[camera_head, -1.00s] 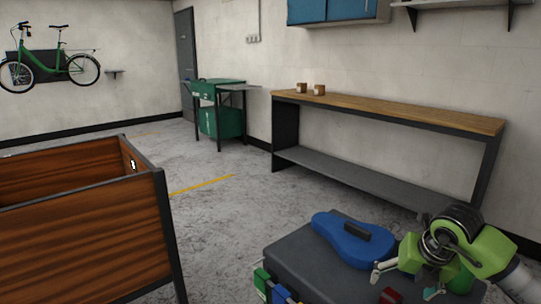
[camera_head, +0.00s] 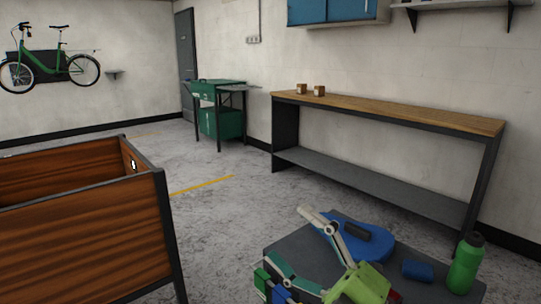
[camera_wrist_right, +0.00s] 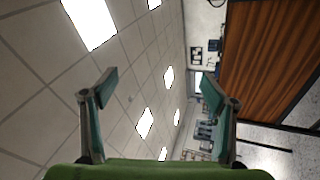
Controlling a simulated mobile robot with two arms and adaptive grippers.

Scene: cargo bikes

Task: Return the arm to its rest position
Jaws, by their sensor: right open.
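My right gripper (camera_head: 288,233) shows at the bottom of the head view, in front of the dark grey top (camera_head: 410,252). Its fingers are spread and point up and to the left. In the right wrist view the gripper (camera_wrist_right: 158,85) is open, with nothing between its two fingers. Behind the fingers there are ceiling panels and lights. Most of the right arm is below the head view. My left gripper and left arm are not in view.
On the dark grey top are a blue case (camera_head: 376,247), a small blue item (camera_head: 418,271) and a green bottle (camera_head: 465,265). A wooden-sided box (camera_head: 90,245) stands at left; it also shows in the wrist view (camera_wrist_right: 265,60). A workbench (camera_head: 400,112) stands behind. Floor between is clear.

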